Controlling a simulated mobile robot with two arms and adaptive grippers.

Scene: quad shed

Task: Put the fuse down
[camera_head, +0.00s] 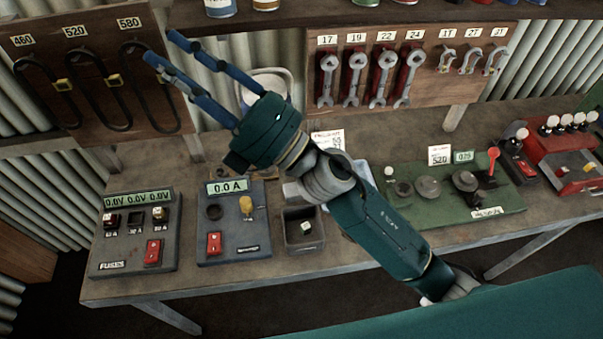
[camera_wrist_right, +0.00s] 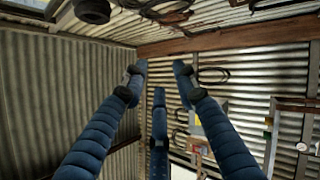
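A small pale fuse-like block (camera_head: 306,227) lies in a small open dark bin (camera_head: 302,247) on the bench. The grey fuse box (camera_head: 135,250) stands at the bench's left end. Its left slot holds a fuse (camera_head: 110,220) and its right slot another (camera_head: 159,213); the middle slot looks dark and empty. My right gripper (camera_head: 166,46) is raised up and left over the bench, well away from the bin and box. Its blue fingers are spread with nothing between them, as the right wrist view (camera_wrist_right: 158,76) also shows. My left gripper is out of view.
Next to the fuse box stands an ammeter box (camera_head: 233,241) with a red switch. Belts hang on a left board (camera_head: 90,80), near my right fingertips. Wrenches hang on another board (camera_head: 440,92). A green test panel (camera_head: 450,207) and red lever block (camera_head: 565,150) occupy the right bench.

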